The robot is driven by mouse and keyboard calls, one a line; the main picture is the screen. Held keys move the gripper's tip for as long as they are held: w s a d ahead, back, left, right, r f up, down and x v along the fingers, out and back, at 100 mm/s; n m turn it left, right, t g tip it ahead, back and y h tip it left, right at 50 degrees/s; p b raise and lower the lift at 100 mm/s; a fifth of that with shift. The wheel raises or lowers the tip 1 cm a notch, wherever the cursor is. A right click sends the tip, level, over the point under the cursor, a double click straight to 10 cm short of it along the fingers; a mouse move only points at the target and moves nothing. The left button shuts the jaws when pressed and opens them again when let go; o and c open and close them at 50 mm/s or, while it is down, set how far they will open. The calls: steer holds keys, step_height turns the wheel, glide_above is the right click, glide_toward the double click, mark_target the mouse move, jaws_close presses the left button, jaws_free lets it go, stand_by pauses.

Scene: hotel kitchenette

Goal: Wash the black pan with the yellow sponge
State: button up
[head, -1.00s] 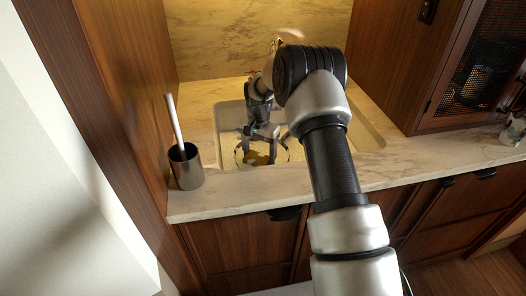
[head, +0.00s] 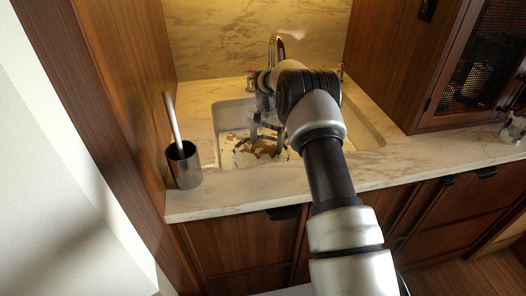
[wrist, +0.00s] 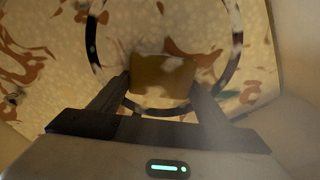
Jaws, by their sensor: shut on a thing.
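My gripper (wrist: 162,98) is shut on the yellow sponge (wrist: 163,82), which looks brownish in the wrist view. In the head view my gripper (head: 266,143) points down into the sink (head: 230,120). A dark ring, seemingly the rim of the black pan (wrist: 237,62), surrounds the sponge in the wrist view, with light patches breaking it up. The surface inside and outside the ring is pale and speckled with brown blotches, so the pan's floor is hard to make out. I cannot tell whether the sponge touches the pan.
A metal tap (head: 277,48) stands behind the sink. A metal cup (head: 184,166) with a light-handled tool stands left of the sink, near the wooden side panel (head: 125,110). The marble counter (head: 400,160) is clear right of the sink.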

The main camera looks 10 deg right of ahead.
steer(key=shift+w+d+f, duration=0.15)
steer(key=shift+w+d, duration=0.1)
steer(key=shift+d, duration=0.05)
steer(key=shift+s+a+p, duration=0.15)
steer(key=shift+s+a, duration=1.15)
steer(key=shift+s, duration=0.3)
steer(key=shift+s+a+p, duration=0.15)
steer(key=shift+s+a, duration=1.15)
steer(key=shift+s, duration=0.25)
steer(key=shift+w+d+r+b, duration=0.15)
steer(key=shift+w+d+b, duration=0.05)
steer(key=shift+w+d, duration=1.25)
steer(key=shift+w+d+r+b, duration=0.1)
steer(key=shift+w+d+b, duration=0.05)
steer(key=shift+w+d, duration=1.3)
steer(key=shift+a, duration=0.55)
steer(key=shift+s+a+f, duration=0.1)
steer(key=shift+s+a, duration=1.1)
steer(key=shift+s, duration=0.2)
steer(key=shift+s+a, duration=1.15)
steer(key=shift+s, duration=0.25)
steer(key=shift+w+d+f, duration=0.1)
steer(key=shift+w+d, duration=1.25)
steer(key=shift+w, duration=0.15)
steer(key=shift+w+d+f, duration=0.1)
steer(key=shift+w+d, duration=1.2)
steer(key=shift+w, duration=0.2)
steer(key=shift+r, duration=0.15)
